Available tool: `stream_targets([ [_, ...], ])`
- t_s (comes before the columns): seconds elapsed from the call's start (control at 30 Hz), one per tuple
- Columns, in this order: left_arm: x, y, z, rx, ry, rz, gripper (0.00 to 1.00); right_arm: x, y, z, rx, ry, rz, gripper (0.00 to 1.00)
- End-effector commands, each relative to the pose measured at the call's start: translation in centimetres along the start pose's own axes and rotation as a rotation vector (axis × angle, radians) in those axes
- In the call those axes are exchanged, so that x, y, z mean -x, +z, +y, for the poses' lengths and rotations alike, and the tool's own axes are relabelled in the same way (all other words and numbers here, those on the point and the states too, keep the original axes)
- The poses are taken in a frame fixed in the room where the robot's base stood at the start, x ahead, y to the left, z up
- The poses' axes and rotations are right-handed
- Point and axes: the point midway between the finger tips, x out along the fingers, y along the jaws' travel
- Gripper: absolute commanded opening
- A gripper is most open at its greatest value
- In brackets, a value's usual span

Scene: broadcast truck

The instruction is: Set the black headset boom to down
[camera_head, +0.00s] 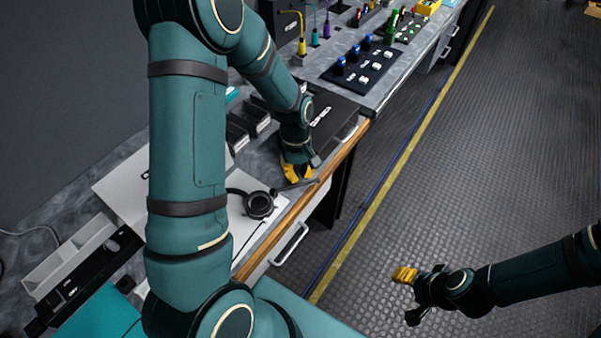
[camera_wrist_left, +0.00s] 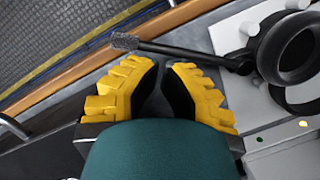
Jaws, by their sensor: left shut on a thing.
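The black headset (camera_head: 260,205) lies on a white sheet or board on the counter. In the left wrist view its round black earcup (camera_wrist_left: 290,50) is at the upper right. Its thin boom (camera_wrist_left: 190,52) runs leftward from the earcup to a grey mic tip (camera_wrist_left: 124,41), pointing across towards the wooden counter edge. My left gripper (camera_head: 298,175) is low over the counter beside the headset. In the left wrist view its yellow-padded fingers (camera_wrist_left: 165,75) are shut on the boom, at its middle stretch. My right gripper (camera_head: 412,294) is open and empty over the floor.
A wooden edge strip (camera_head: 288,214) borders the counter front, with a drawer handle (camera_head: 290,243) below. Black panels with switches (camera_head: 360,65) stand farther back. A white box (camera_head: 70,255) is at the left.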

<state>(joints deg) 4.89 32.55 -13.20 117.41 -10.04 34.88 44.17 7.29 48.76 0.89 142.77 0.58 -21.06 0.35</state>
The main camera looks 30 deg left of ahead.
Motion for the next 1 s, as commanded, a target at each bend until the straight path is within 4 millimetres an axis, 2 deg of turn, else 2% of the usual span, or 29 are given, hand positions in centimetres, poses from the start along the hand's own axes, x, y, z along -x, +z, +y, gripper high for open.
stream_targets([
  [0.33, 0.3, -1.1, -0.5, 0.001, 0.001, 0.000, 0.00, 0.1, 0.0, 0.0, 0.000, 0.000, 0.000, 0.57],
  [0.47, 1.2, -1.1, -0.4, 0.001, 0.002, 0.002, 0.00, 0.1, 0.0, 0.0, 0.000, 0.000, 0.000, 0.57],
  [0.57, 2.7, -1.1, -0.4, 0.000, 0.003, 0.004, 0.00, 0.1, 0.0, 0.0, 0.000, 0.000, 0.000, 0.57],
  [0.8, 7.6, -1.1, -0.4, 0.000, 0.004, 0.004, 0.00, 0.1, 0.0, 0.0, 0.000, 0.000, 0.000, 0.57],
  [1.0, 10.8, -1.0, -0.4, 0.001, 0.002, 0.002, 0.00, 0.0, 0.0, 0.0, 0.000, 0.000, 0.000, 0.57],
])
